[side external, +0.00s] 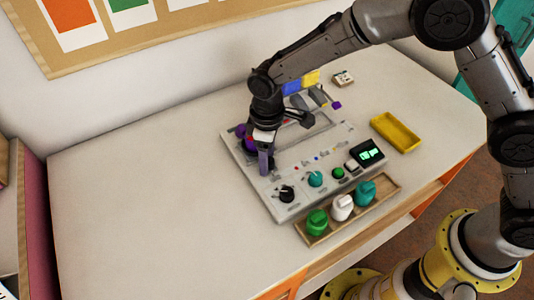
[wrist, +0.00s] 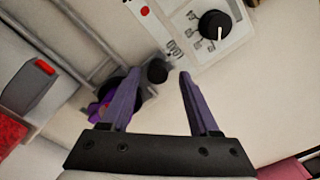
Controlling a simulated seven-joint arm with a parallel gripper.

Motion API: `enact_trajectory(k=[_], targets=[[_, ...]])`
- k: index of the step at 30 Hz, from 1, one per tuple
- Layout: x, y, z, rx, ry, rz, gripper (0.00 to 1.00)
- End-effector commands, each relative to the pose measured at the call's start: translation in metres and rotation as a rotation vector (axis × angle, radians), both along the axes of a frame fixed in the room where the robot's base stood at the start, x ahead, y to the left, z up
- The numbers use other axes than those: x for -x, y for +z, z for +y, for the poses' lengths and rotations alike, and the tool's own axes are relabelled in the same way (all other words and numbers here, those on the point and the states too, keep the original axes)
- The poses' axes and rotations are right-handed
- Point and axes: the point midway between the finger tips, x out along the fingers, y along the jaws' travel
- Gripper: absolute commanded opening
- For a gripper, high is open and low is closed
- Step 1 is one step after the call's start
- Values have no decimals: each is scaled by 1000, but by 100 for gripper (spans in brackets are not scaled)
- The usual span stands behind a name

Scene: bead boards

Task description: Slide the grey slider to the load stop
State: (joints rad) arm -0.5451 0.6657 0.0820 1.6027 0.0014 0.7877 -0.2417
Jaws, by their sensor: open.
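The board (side external: 262,190) is a pale grey panel with rails and knobs on the table. My gripper (side external: 265,168) is low over its left end, pointing down. In the wrist view my gripper (wrist: 160,74) has its two purple fingers apart, with a small black round knob (wrist: 157,71) between or just beyond the tips. It does not visibly grip it. A grey block with a red tab (wrist: 32,90) lies at the left of that view, beside the rails (wrist: 88,48). I cannot tell for certain which part is the grey slider. The load stop is not clearly identifiable.
A purple piece (wrist: 98,108) sits partly behind the left finger. The panel has a black dial (side external: 286,194), a teal dial (side external: 315,179) and a lit display (side external: 368,153). A tray (side external: 313,238) with coloured knobs is in front; a yellow tray (side external: 397,132) is right. The table's left is clear.

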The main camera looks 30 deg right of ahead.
Motion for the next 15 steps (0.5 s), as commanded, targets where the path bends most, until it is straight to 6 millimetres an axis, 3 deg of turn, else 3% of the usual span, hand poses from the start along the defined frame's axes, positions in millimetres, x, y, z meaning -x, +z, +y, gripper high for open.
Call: enact_trajectory(k=[5, 15], targets=[[0, 10, 0, 0, 0, -1, 62], [-1, 78, 0, -2, 0, -5, 62]])
